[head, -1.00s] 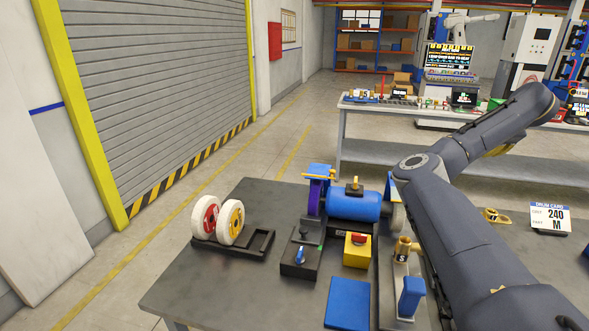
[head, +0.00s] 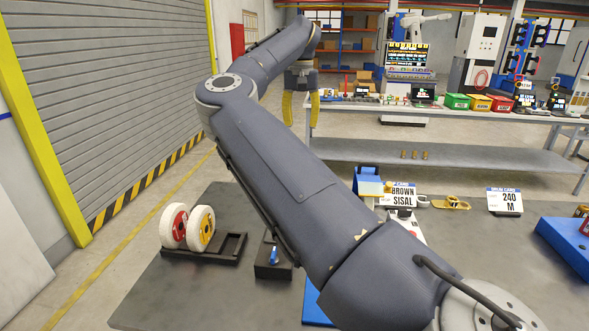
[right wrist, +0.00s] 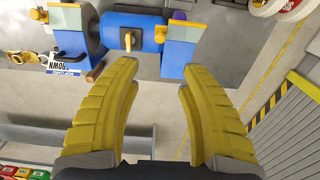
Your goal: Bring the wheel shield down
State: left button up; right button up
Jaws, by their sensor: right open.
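The blue grinder (right wrist: 131,33) shows at the top of the right wrist view, with a blue wheel housing at each end. The housing on the right (right wrist: 177,58) carries a yellow-edged flap (right wrist: 190,32), which looks like a wheel shield. The housing on the left (right wrist: 72,43) has a yellow strip along its top. In the head view my right arm hides most of the grinder; only its right-end housing (head: 368,181) shows. My right gripper (head: 300,120) is open and empty, its yellow fingers (right wrist: 152,90) pointing toward the grinder without touching it. My left gripper is out of view.
Two white wheels (head: 200,228) stand in a black rack (head: 228,250) at left. A black control box (head: 272,260) stands beside it. The Brown Sisal card (head: 402,194) and a 240 M card (head: 504,201) stand at right. A long bench (head: 440,152) lies behind.

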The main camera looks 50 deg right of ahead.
notch_tip(320, 180, down, 16)
jog(key=shift+r, duration=0.15)
dwell(0.4)
jog(key=shift+c, duration=0.2)
grip_shut()
dwell(0.5)
